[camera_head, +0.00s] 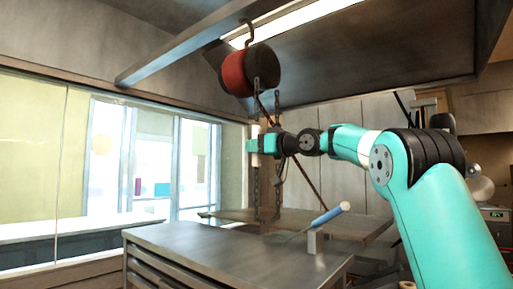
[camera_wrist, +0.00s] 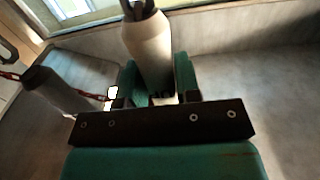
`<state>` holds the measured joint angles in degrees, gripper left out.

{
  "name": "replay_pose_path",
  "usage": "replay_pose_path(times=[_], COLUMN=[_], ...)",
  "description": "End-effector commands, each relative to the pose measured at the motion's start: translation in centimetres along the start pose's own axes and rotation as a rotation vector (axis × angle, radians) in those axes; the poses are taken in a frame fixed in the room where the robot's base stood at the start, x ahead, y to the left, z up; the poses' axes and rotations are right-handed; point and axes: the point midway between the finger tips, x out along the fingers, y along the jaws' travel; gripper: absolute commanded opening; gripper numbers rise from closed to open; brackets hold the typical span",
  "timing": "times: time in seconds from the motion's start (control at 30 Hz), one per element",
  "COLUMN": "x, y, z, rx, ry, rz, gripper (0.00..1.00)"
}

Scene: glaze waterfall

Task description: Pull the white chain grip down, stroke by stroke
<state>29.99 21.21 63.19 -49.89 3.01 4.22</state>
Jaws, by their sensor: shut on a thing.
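The white chain grip (camera_wrist: 148,45) is a pale, tapered cylinder between the two teal fingers of my gripper (camera_wrist: 158,82) in the wrist view. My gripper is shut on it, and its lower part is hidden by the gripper. In the head view my gripper (camera_head: 260,146) is at the hanging chains, below the red and black hoist (camera_head: 250,70). The hoist hangs from a hook under the overhead beam. A dark grey grip (camera_wrist: 55,92) is beside the white one at the left in the wrist view, apart from my gripper.
A grey metal workbench (camera_head: 215,250) with drawers stands below. A blue-handled tool (camera_head: 328,216) leans tilted above a small block (camera_head: 314,242) on it. A wooden table (camera_head: 235,215) is behind, under the chains. A dark hood (camera_head: 390,55) hangs overhead. Windows are at left.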

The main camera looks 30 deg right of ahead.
Motion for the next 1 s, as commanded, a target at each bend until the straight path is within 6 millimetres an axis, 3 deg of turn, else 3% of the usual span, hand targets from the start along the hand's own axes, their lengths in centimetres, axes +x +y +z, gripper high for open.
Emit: replay_pose_path(times=[0.03, 1.0], x=[0.1, 0.0], y=[0.0, 0.0], z=[1.8, 11.8], rx=[0.003, 0.004], ry=[-0.017, -0.023], rz=[-0.004, -0.006], gripper=[0.00, 0.00])
